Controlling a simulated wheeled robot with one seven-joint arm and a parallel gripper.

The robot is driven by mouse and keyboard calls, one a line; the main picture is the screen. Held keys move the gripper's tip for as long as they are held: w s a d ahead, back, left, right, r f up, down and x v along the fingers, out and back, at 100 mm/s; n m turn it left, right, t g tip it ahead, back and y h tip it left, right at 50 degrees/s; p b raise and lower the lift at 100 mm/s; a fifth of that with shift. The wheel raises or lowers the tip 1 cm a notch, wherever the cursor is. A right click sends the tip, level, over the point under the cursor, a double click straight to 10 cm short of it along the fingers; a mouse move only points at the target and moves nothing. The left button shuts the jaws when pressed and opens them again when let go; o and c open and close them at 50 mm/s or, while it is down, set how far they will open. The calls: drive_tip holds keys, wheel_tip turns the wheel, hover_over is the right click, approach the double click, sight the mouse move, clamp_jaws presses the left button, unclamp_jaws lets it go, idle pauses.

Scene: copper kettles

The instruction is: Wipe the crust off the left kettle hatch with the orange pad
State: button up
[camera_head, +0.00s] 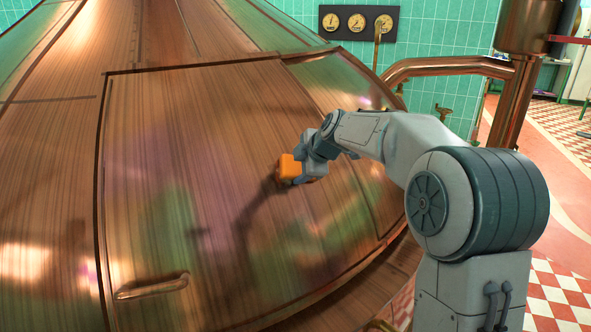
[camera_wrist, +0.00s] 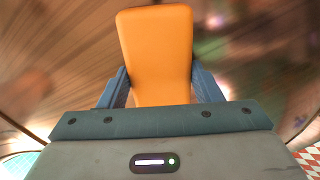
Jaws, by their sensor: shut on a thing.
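The kettle hatch (camera_head: 180,190) is a large framed copper panel on the kettle's sloping side, with streaky brown and reflective patches. I cannot make out a distinct crust on it. My gripper (camera_head: 300,170) is at the right part of the hatch, shut on the orange pad (camera_head: 288,167). In the wrist view the orange pad (camera_wrist: 155,55) stands out beyond my two blue-grey fingers (camera_wrist: 158,90), with the blurred copper surface behind it. I cannot tell whether the pad touches the hatch.
A copper handle (camera_head: 152,287) sits at the hatch's lower left. A copper pipe (camera_head: 450,66) runs at the right of the kettle, near my arm. A gauge panel (camera_head: 358,23) hangs on the green tiled wall. A checkered floor (camera_head: 555,295) shows at lower right.

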sight(270, 178)
drive_tip(key=shift+b, duration=0.4)
drive_tip(key=shift+s+a+f+b, duration=0.1)
drive_tip(key=shift+s+a+b, duration=0.4)
drive_tip(key=shift+a, duration=0.25)
drive_tip(key=shift+s+a+b, duration=0.3)
drive_tip(key=shift+s+a, duration=0.25)
drive_tip(key=shift+a, duration=0.25)
drive_tip(key=shift+s+a+b, duration=0.25)
drive_tip(key=shift+s+a, duration=0.3)
drive_tip(key=shift+a, duration=0.25)
drive_tip(key=shift+s+a+b, duration=0.3)
drive_tip(key=shift+s+a, duration=0.25)
drive_tip(key=shift+a, duration=0.25)
drive_tip(key=shift+d, duration=0.1)
drive_tip(key=v, duration=0.6)
drive_tip(key=shift+b, duration=0.4)
drive_tip(key=v, duration=0.3)
